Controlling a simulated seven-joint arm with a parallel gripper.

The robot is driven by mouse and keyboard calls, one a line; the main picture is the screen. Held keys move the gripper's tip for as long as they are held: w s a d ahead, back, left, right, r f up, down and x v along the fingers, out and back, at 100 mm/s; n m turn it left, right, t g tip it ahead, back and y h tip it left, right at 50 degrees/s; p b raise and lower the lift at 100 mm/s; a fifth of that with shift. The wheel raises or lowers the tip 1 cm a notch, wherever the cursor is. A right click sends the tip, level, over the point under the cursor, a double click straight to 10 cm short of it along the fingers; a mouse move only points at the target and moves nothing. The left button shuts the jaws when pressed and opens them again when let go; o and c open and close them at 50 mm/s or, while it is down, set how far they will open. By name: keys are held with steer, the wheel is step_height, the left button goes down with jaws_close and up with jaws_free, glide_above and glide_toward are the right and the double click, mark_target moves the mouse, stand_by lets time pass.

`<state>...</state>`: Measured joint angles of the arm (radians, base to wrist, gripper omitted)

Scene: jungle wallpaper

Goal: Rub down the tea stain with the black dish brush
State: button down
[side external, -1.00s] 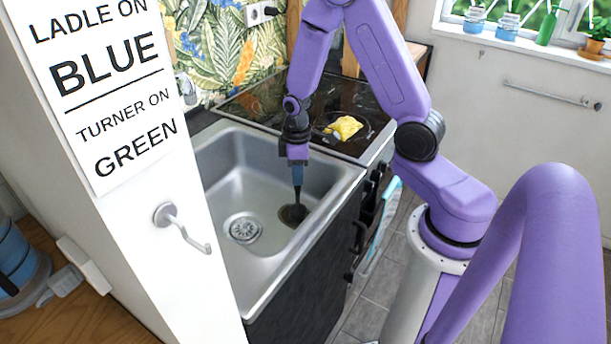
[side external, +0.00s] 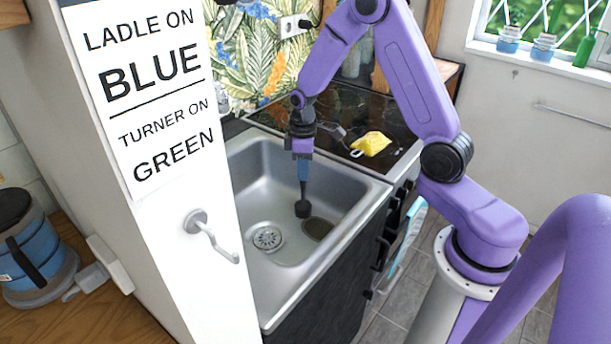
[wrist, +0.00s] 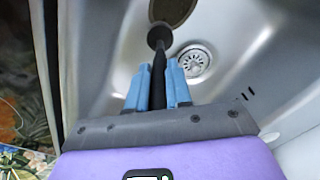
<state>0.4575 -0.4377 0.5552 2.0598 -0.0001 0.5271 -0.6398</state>
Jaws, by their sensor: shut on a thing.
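My gripper (wrist: 158,88) points down into the sink and is shut on the black dish brush (wrist: 158,40), with its blue fingers on either side of the handle. In the side external view the brush (side external: 303,208) hangs nearly upright, head down, low in the sink. The tea stain (side external: 318,229) is a dark brown oval on the sink floor, just right of the brush head. It also shows at the top of the wrist view (wrist: 172,10), partly cut off by the frame edge, beyond the brush head. I cannot tell whether the bristles touch the sink floor.
The steel sink (side external: 345,190) has a drain (side external: 267,239) left of the stain. A yellow cloth (side external: 371,143) lies on the black hob (side external: 350,108) behind. A white panel with a sign (side external: 150,90) and a hook (side external: 210,234) stands at the left.

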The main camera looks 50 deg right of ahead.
steer(key=shift+r, duration=2.6)
steer(key=shift+f, duration=0.15)
